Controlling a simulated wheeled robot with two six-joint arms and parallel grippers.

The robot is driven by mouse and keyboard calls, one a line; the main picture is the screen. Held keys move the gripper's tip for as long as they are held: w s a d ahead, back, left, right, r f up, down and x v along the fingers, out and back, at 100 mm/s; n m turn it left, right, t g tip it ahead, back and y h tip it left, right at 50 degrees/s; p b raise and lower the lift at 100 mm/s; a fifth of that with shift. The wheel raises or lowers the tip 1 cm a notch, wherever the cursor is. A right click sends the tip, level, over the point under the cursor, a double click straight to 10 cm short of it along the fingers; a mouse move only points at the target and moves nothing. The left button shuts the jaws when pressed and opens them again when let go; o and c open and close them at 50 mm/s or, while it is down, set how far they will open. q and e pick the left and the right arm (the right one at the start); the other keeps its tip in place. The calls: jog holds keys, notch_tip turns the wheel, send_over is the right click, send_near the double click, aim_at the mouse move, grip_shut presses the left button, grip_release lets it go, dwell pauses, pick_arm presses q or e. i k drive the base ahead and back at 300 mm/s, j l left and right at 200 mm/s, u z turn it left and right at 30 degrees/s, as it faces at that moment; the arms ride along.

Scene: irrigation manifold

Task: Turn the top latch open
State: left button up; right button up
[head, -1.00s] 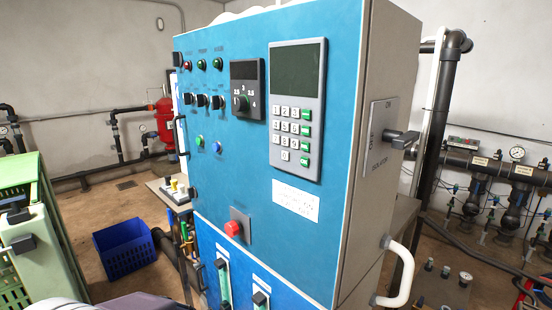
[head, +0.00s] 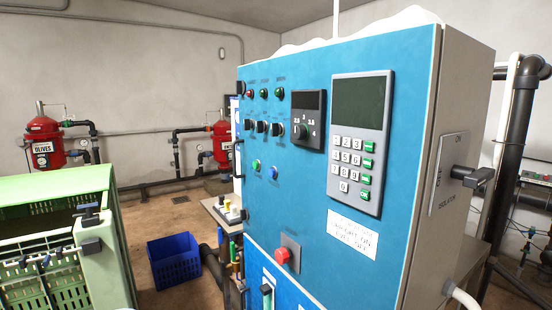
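The blue control cabinet (head: 310,200) fills the middle and right, its front door facing me at an angle. A small dark fitting (head: 240,88) at the upper left edge of the door may be the top latch; it is too small to tell its position. A similar dark fitting (head: 244,214) sits lower on the same edge, with a black bar handle (head: 237,160) between them. The door looks shut. Neither of my grippers is in view.
A green slatted crate (head: 110,205) with dark clips stands at the left. A blue basket (head: 174,261) is on the floor between it and the cabinet. Red tanks (head: 44,142) stand behind.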

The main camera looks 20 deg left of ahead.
aim_at(240, 85)
jog(key=i+j, duration=0.1)
jog(key=j, duration=0.45)
jog(key=i+j, duration=0.1)
jog(key=j, duration=0.95)
jog(key=i+j, duration=0.15)
jog(key=j, duration=0.35)
